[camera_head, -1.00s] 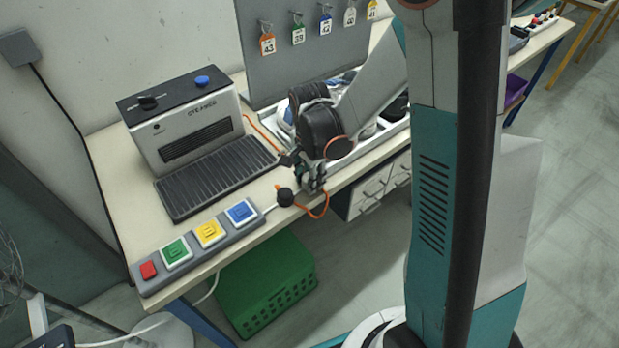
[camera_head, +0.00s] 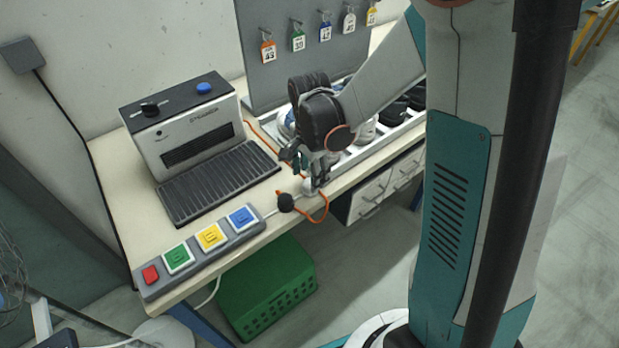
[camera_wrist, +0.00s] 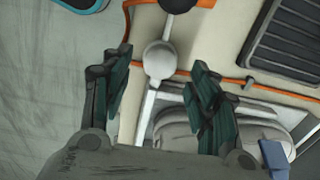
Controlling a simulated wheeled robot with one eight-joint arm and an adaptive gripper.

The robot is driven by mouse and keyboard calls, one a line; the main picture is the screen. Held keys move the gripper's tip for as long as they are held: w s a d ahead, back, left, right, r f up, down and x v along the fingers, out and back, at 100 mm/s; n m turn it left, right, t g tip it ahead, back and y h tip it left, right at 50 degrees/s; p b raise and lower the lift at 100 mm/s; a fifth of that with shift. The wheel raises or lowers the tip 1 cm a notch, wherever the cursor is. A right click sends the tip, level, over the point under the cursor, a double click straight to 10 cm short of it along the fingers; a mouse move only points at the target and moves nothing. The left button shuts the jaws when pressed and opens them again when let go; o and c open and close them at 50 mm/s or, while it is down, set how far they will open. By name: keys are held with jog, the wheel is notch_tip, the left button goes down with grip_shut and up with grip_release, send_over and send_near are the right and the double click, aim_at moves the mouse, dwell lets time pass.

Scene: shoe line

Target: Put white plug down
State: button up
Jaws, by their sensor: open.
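The white plug (camera_wrist: 160,60) lies on the table near its front edge, with a rounded head and a pale stem. It also shows just under the fingers in the head view (camera_head: 309,188). My gripper (camera_wrist: 157,80) is open, with one finger on each side of the plug and clear gaps to it. In the head view my gripper (camera_head: 318,174) points down over the table edge. A black round piece (camera_head: 285,202) sits on a white cord left of the plug. It also shows at the top of the wrist view (camera_wrist: 177,4).
An orange cable (camera_head: 326,208) loops over the table's front edge. A button panel (camera_head: 205,246) and a grey machine (camera_head: 185,128) with a ribbed black mat (camera_head: 218,180) stand left. A shoe tray (camera_head: 372,146) lies right. A green crate (camera_head: 268,287) is below.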

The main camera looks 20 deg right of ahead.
aim_at(309, 182)
jog(key=s+r+n+t+p, duration=0.1)
jog(key=s+r+n, duration=0.2)
jog(key=r, duration=0.5)
jog(key=s+r+n+t+p, duration=0.1)
jog(key=s+r+n+t, duration=0.15)
jog(key=r, duration=0.55)
jog(key=s+r+n+t, duration=0.3)
jog(key=s+r+n, duration=0.2)
jog(key=s+n, duration=0.4)
jog(key=shift+s+t, duration=0.25)
jog(key=shift+t, duration=0.1)
jog(key=shift+r, duration=0.1)
